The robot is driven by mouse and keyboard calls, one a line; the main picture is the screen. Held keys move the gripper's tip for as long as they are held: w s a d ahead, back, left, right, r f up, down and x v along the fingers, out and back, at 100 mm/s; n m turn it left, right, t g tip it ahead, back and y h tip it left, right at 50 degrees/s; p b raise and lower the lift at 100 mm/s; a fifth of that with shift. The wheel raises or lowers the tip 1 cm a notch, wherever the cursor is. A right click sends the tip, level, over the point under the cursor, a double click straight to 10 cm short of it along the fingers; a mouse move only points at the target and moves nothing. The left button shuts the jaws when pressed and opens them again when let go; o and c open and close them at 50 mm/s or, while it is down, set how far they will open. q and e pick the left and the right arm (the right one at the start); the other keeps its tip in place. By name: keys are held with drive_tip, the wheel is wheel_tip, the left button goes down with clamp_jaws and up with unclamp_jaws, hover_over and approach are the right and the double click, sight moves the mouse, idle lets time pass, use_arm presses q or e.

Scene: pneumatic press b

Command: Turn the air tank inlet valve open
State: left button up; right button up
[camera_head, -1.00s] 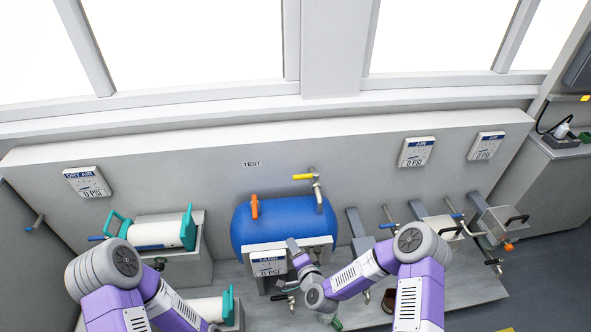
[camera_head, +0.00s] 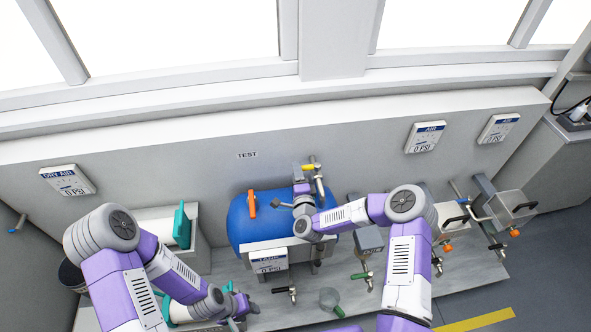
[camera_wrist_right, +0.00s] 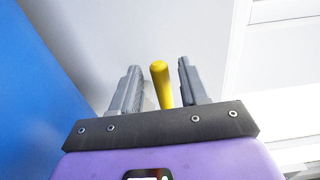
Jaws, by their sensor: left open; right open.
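The blue air tank (camera_head: 238,222) stands against the grey wall panel. A yellow valve handle (camera_head: 309,167) sits on a metal pipe (camera_head: 319,187) at its upper right. My right gripper (camera_head: 304,172) is at this handle and partly covers it. In the right wrist view the yellow handle (camera_wrist_right: 161,84) stands between the two spread fingers of my right gripper (camera_wrist_right: 157,82), with a gap visible on each side. An orange handle (camera_head: 252,203) is on the tank's left part. My left gripper (camera_head: 245,308) is open, low and left of the tank.
A tank gauge (camera_head: 268,261) is on the tank's front. A teal-ended cylinder (camera_head: 183,225) is left of the tank. Wall gauges (camera_head: 424,137) hang above.

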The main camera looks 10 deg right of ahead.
drive_tip(key=shift+w, duration=1.1)
clamp_jaws()
